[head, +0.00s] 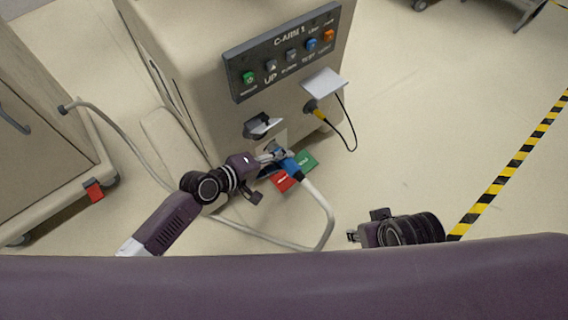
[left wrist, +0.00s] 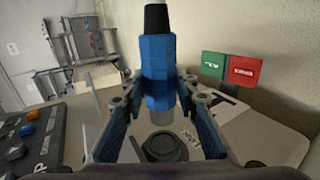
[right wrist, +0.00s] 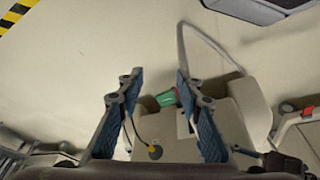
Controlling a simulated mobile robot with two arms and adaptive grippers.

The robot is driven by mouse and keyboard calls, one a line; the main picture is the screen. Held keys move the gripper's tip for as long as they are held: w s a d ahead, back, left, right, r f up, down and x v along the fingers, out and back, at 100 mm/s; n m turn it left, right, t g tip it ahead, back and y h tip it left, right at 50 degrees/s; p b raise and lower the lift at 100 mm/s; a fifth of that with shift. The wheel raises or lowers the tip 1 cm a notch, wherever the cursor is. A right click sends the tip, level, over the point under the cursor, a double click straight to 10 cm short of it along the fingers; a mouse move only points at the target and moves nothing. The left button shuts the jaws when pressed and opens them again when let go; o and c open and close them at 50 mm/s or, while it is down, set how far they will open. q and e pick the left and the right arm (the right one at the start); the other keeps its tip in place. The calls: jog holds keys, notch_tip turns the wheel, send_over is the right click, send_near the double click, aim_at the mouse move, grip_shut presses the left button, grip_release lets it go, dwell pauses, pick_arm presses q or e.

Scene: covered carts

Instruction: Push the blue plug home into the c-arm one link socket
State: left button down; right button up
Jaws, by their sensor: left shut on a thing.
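The blue plug (head: 291,167) is at the front face of the C-arm 1 cart, with a grey cable running from its back. My left gripper (head: 274,156) is shut on it. In the left wrist view the blue plug (left wrist: 158,75) sits between the two fingers, its grey metal end facing a dark round socket (left wrist: 164,148) beside a small label. I cannot tell whether the metal end touches the socket or is slightly inside it. My right gripper (head: 353,237) is away to the right of the cart; the right wrist view shows its fingers (right wrist: 152,88) apart and empty.
The C-arm cart (head: 185,60) has a dark button panel (head: 285,52). Red (head: 284,181) and green (head: 306,160) tags hang by the plug. A yellow plug (head: 319,113) with a black cable sits above right. Another cart (head: 45,130) stands left.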

aim_at(268, 147)
pick_arm(q)
jog(key=shift+w+a, duration=0.15)
jog(key=shift+w, duration=0.15)
jog(key=shift+w+a+f+b, duration=0.1)
jog(key=shift+w+a+b, duration=0.15)
jog(key=shift+b, duration=0.1)
jog(key=shift+w+a+b, duration=0.45)
jog(key=shift+w+a, duration=0.05)
jog(key=shift+w, duration=0.25)
jog(key=shift+w+a, duration=0.15)
jog(key=shift+w, duration=0.1)
pick_arm(e)
jog(key=shift+s, duration=0.25)
pick_arm(q)
jog(key=shift+r+p, duration=0.2)
jog(key=shift+p, duration=0.2)
pick_arm(e)
jog(key=shift+r, duration=0.55)
pick_arm(q)
jog(key=shift+w+a+b, duration=0.6)
jog(key=shift+w, duration=0.25)
pick_arm(e)
jog(key=shift+f, duration=0.6)
